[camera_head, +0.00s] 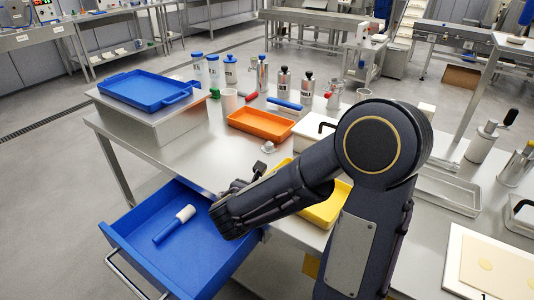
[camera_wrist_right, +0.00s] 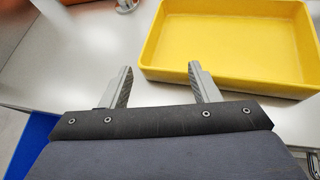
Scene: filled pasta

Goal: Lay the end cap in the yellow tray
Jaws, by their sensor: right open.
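The yellow tray (camera_head: 325,212) lies on the steel table, partly hidden behind my right arm in the head view. In the right wrist view the yellow tray (camera_wrist_right: 232,86) is empty where it shows, up and to the right of the fingers. A small pale grey piece (camera_head: 268,146), which looks like the end cap, sits on the table near the orange tray. A metallic piece at the top edge of the wrist view (camera_wrist_right: 125,5) may be the same one. My right gripper (camera_head: 248,178) is open and empty (camera_wrist_right: 160,74), over the table's front edge. My left gripper is not in view.
An open blue drawer (camera_head: 130,245) below the table edge holds a blue-and-white cylindrical item (camera_head: 175,225). An orange tray (camera_head: 262,122), a blue tray (camera_head: 150,88) on a raised block, and several bottles stand farther back. Bare tabletop lies left of the small grey piece.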

